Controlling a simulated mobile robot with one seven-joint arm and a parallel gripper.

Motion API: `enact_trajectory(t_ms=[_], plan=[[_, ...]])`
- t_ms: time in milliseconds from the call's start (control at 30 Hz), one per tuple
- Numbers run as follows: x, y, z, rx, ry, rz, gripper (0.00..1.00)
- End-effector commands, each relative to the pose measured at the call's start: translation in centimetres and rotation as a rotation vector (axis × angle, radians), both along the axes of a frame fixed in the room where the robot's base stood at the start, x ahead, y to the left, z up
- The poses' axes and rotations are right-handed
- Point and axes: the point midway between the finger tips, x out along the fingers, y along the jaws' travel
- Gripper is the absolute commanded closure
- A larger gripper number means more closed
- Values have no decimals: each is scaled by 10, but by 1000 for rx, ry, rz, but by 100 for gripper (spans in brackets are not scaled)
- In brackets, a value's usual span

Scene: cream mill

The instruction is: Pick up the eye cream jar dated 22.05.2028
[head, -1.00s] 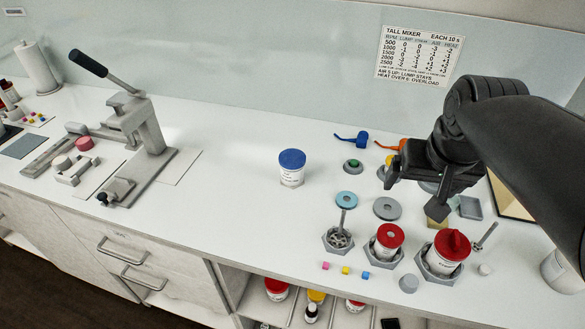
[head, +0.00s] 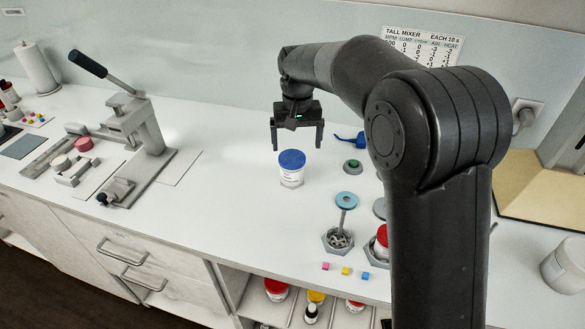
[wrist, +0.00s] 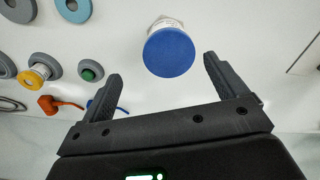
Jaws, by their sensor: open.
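A white jar with a blue lid (head: 291,160) stands upright on the white counter in the head view. It has a label, but the print is too small to read, so I cannot tell its date. My gripper (head: 296,147) is open and empty, pointing down above and just behind this jar. In the wrist view the blue lid (wrist: 169,52) lies between the directions of the two fingers, beyond their tips, apart from them. Red-lidded jars (head: 276,287) and a yellow-lidded jar (head: 316,297) stand on the shelf below. Their dates cannot be read either.
A lever press (head: 140,130) stands to the left. A mixing tool (head: 338,238) and a red-lidded jar (head: 382,240) stand in holders at the front right. My arm hides much of the right side. The counter around the blue-lidded jar is clear.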

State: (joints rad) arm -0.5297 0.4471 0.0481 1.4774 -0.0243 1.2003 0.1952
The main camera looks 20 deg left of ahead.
Motion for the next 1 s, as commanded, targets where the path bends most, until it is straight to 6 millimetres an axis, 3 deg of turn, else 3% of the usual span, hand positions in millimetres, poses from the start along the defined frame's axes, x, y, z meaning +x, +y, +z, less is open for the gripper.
enact_trajectory(t_ms=[200,433,667,1000], plan=[[3,18,-20,-10,18,15,10],[3,17,-55,-10,18,14,10],[4,17,-74,-8,17,13,10],[6,15,-118,-8,17,14,10]])
